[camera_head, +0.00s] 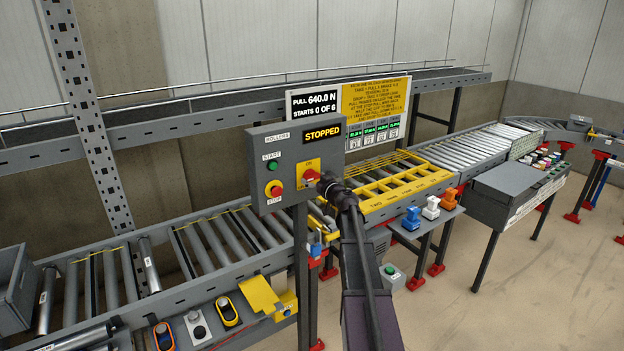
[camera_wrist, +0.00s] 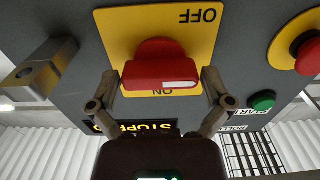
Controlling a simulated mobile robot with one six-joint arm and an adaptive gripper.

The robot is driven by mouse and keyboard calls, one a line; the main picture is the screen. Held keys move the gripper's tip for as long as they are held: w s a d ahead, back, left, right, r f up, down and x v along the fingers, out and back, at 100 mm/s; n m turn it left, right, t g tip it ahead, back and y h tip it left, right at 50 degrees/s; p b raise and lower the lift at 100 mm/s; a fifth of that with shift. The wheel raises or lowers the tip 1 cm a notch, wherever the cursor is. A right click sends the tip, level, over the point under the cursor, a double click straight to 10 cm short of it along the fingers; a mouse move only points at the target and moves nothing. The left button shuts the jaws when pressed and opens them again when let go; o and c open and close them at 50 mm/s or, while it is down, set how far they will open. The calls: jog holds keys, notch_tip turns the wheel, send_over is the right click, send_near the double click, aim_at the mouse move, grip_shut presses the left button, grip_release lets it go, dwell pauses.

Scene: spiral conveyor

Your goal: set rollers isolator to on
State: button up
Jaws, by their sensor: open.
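The rollers isolator is a red rotary knob (camera_head: 311,176) on a yellow plate, on the right of the grey control box (camera_head: 262,150). The wrist view shows the knob (camera_wrist: 158,66) close up and upside down, with OFF on the plate (camera_wrist: 203,52) above it and ON partly covered below it. A white mark lies on the knob's near end; its exact setting is hard to tell. My gripper (camera_wrist: 160,92) is open, with one finger on each side of the knob; contact is not clear.
The box display (camera_head: 323,133) reads STOPPED. A green start button (camera_head: 272,166) and a red stop button (camera_head: 274,189) sit left of the isolator. A grey padlock-like block (camera_wrist: 40,68) juts out in the wrist view. The roller conveyor (camera_head: 220,240) runs behind the box.

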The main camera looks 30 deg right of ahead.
jog(key=shift+w, duration=0.3)
jog(key=c, duration=0.8)
